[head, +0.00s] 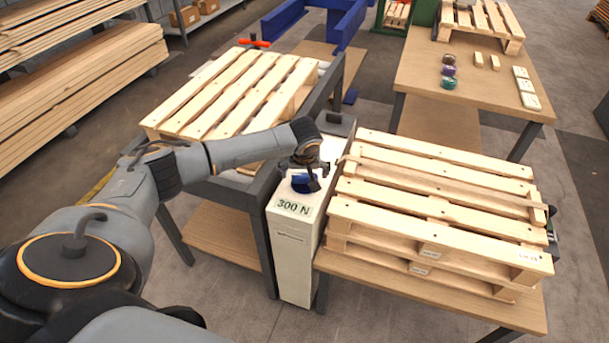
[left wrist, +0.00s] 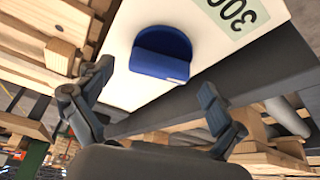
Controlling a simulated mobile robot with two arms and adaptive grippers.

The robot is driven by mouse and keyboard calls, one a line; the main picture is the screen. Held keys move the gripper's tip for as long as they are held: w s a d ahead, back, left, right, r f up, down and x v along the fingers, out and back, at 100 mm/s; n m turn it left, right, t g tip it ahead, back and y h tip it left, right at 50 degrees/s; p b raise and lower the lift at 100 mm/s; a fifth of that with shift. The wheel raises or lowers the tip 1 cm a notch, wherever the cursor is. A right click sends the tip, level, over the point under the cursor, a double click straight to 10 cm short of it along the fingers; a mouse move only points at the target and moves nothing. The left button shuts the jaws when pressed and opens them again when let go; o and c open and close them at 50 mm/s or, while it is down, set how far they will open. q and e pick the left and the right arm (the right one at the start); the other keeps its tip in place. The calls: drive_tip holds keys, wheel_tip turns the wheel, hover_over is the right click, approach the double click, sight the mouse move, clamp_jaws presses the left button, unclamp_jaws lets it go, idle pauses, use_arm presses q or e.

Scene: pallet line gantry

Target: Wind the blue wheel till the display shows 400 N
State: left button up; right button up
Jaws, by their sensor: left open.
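The blue wheel (head: 302,184) sits on top of a tall white box (head: 294,250) between two tables. In the left wrist view the blue wheel (left wrist: 162,54) is a round knob with a raised grip bar. The display (head: 293,206) reads 300 N in the head view; part of the display (left wrist: 236,14) shows in the left wrist view. My left gripper (head: 312,180) is over the wheel, partly covering it. In the left wrist view its fingers (left wrist: 150,97) are spread wide, empty and apart from the wheel. My right gripper is not in view.
Stacked pallets (head: 435,210) stand close to the right of the box on a wooden table. Another pallet (head: 235,92) lies on a metal-framed bench to the left.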

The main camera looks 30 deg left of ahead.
use_arm(q)
drive_tip(key=shift+w+a+f, duration=0.1)
drive_tip(key=shift+w+f, duration=0.15)
drive_tip(key=shift+f, duration=0.3)
drive_tip(key=c, duration=1.2)
drive_tip(key=shift+o, duration=0.2)
drive_tip(key=p, duration=0.1)
drive_tip(key=m+p, duration=0.1)
drive_tip(key=p, duration=0.1)
drive_tip(key=shift+s+r+m+h, duration=0.15)
drive_tip(key=shift+m+h, duration=0.15)
drive_tip(key=shift+h, duration=0.1)
drive_tip(key=shift+a+m+p, duration=0.1)
drive_tip(key=shift+m+p, duration=0.6)
drive_tip(key=shift+m+t+h+p, duration=0.3)
drive_tip(key=shift+m+h+p, duration=0.3)
drive_tip(key=shift+m, duration=0.5)
drive_tip(key=shift+a+f+m+h, duration=0.15)
drive_tip(key=shift+m+h, duration=0.35)
drive_tip(key=shift+m, duration=0.7)
drive_tip(key=shift+f, duration=0.1)
